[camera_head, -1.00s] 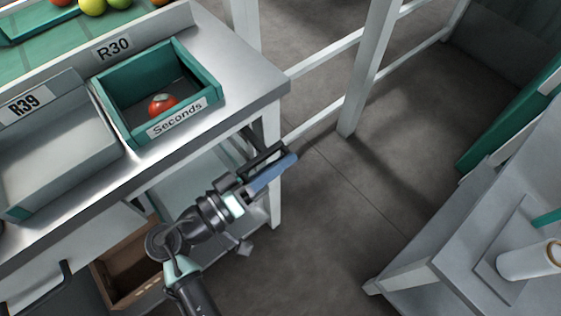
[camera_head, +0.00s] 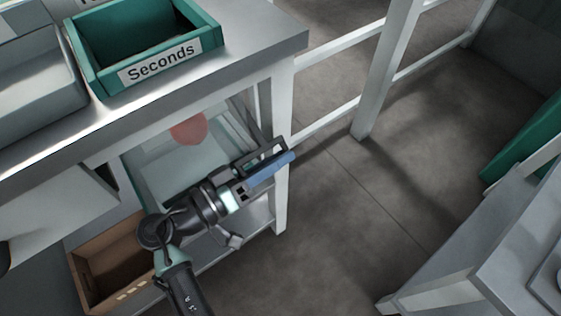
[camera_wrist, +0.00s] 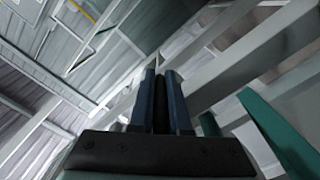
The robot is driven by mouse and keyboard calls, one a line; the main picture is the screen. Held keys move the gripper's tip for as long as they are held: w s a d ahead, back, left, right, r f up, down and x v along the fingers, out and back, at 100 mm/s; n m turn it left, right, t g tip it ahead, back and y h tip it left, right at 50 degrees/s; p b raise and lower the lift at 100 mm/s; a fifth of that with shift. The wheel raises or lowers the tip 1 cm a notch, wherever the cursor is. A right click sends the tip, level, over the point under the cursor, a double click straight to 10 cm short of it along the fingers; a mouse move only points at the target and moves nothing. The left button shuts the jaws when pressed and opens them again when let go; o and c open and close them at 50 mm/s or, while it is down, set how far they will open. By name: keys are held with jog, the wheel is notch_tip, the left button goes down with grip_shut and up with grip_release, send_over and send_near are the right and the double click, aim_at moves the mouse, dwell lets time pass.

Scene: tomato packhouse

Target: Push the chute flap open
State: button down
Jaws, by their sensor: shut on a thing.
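Under the bench in the head view is a pale grey-green panel (camera_head: 163,172) with a round dull-red patch (camera_head: 188,129) near its top. It may be the chute flap, but I cannot tell for sure, nor whether it stands open. My gripper (camera_head: 272,163) is right of the panel, by the bench's front right leg, pointing right and up. In the wrist view its two dark blue fingers (camera_wrist: 161,100) lie close together, with a thin dark thing between them that I cannot identify. Neither finger visibly touches the panel.
A green crate labelled Seconds (camera_head: 160,66) and a grey tray (camera_head: 40,95) stand on the bench (camera_head: 250,45). A brown box (camera_head: 100,270) sits low at left. White frame posts (camera_head: 385,70) stand beyond. Bare floor (camera_head: 340,220) lies right, before a grey stand (camera_head: 470,255).

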jog(key=c, duration=0.9)
grip_release()
jog(key=p+v, duration=0.2)
jog(key=v, duration=1.1)
